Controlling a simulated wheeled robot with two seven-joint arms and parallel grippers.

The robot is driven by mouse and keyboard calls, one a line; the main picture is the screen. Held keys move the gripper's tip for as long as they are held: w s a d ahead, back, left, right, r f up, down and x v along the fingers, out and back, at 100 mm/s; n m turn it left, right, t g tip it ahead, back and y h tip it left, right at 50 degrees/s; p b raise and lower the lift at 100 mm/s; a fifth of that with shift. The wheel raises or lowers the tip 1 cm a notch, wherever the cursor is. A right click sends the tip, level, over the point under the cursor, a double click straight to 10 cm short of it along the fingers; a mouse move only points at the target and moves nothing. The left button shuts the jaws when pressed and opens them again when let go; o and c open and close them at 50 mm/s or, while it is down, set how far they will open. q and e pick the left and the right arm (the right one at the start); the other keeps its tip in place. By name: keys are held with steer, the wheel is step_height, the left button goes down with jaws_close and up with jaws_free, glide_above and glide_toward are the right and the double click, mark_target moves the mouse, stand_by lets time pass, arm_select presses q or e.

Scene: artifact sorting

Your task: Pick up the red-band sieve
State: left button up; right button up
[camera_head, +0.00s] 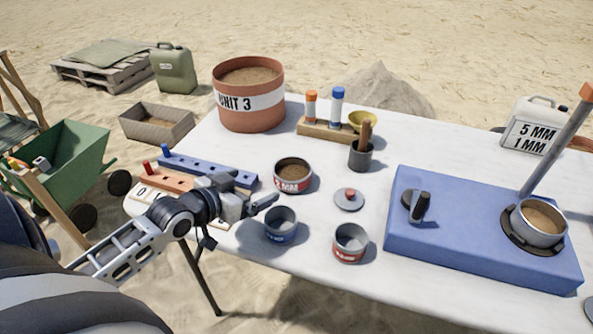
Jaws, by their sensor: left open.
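A round metal cup-like sieve with a red band (350,243) stands upright near the front edge of the white table (330,290). A similar sieve with a blue band (281,226) stands to its left. A third round container (293,176), filled with brown soil, has a reddish band marked "2 MM" and stands behind them. My left gripper (263,205) is open and empty, just behind and left of the blue-band sieve and apart from the red-band one. My right gripper is out of view.
A small grey lid with a red knob (349,198) lies behind the red-band sieve. A blue block (470,255) with a soil-filled sieve is at right. A "UNIT 3" bucket (250,120) and dark brush cup (360,156) stand behind.

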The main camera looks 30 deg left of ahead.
arm_select(q)
steer(key=b, duration=0.1)
glide_toward(287, 170)
steer(key=w+d, duration=0.2)
steer(key=w, duration=0.1)
steer(key=w+d, duration=0.1)
steer(key=w, duration=0.1)
steer(key=shift+w+d+r, duration=0.15)
steer(key=shift+w+d, duration=0.05)
steer(key=shift+d, duration=0.05)
steer(key=c, duration=0.8)
steer(key=shift+c, duration=0.2)
steer(key=shift+r, duration=0.15)
steer(key=shift+r, duration=0.55)
step_height(287, 170, up, 2)
steer(key=shift+s+d+r+p, duration=0.1)
steer(key=shift+r+p, duration=0.1)
steer(key=shift+p, duration=0.2)
steer(key=s+d+r+p, duration=0.1)
steer(key=s+d+r, duration=0.6)
steer(key=s+r, duration=0.2)
steer(key=s, duration=0.2)
steer(key=shift+s+d+p, duration=0.25)
steer(key=shift+s+p, duration=0.05)
